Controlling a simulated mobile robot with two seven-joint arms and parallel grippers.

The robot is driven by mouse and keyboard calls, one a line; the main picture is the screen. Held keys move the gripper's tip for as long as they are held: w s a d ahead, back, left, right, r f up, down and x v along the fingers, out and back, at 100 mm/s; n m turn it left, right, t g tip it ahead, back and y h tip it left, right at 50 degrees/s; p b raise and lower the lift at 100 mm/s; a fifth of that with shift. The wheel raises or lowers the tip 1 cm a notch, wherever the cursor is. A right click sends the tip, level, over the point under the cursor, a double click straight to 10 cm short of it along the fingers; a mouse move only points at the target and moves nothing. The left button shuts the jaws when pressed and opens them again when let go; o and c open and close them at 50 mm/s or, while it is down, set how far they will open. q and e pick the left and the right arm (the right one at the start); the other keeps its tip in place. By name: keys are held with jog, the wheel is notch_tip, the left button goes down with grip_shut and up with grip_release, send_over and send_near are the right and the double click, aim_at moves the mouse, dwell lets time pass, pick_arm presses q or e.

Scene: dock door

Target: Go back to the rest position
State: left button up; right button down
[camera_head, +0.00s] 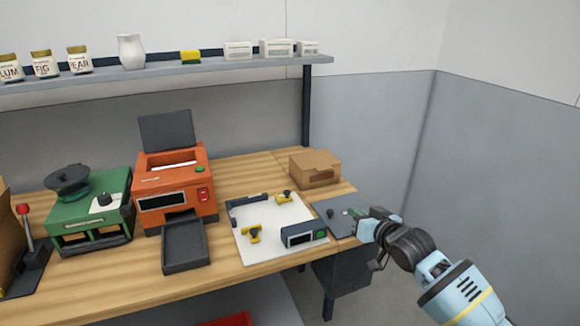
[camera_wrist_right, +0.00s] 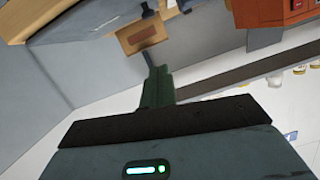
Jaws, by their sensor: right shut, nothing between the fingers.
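My right gripper (camera_head: 357,212) is above the grey plate at the right end of the wooden workbench (camera_head: 140,285). It is shut with nothing between its fingers. In the right wrist view its shut fingers (camera_wrist_right: 157,82) stick up from the dark gripper body. Whether it touches the plate cannot be told. My left gripper is in neither view.
On the bench stand a green scale (camera_head: 90,210), an orange printer (camera_head: 175,180), a white board (camera_head: 270,240) with yellow clamps and a small display box (camera_head: 303,236), and a cardboard box (camera_head: 314,168). A shelf (camera_head: 150,72) with jars runs above. Right of the bench is free floor.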

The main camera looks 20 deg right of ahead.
jog(key=s+a+f+n+g, duration=0.1)
jog(key=s+a+f+g, duration=0.1)
jog(key=s+a+f, duration=0.5)
jog(key=s+a+f+n+g, duration=0.1)
jog(key=s+a+f, duration=0.1)
jog(key=s+f, duration=0.95)
jog(key=s+a+f+g, duration=0.1)
jog(key=s+a+f, duration=0.1)
jog(key=s, duration=0.5)
jog(key=s+a+f+g, duration=0.1)
jog(key=s+f, duration=0.3)
jog(key=s, duration=0.4)
jog(key=s+a+f+g, duration=0.1)
jog(key=s+a+f, duration=0.2)
jog(key=s, duration=0.4)
jog(key=shift+s+a+f+n, duration=0.2)
jog(key=shift+s+f+n, duration=0.15)
jog(key=shift+f, duration=0.2)
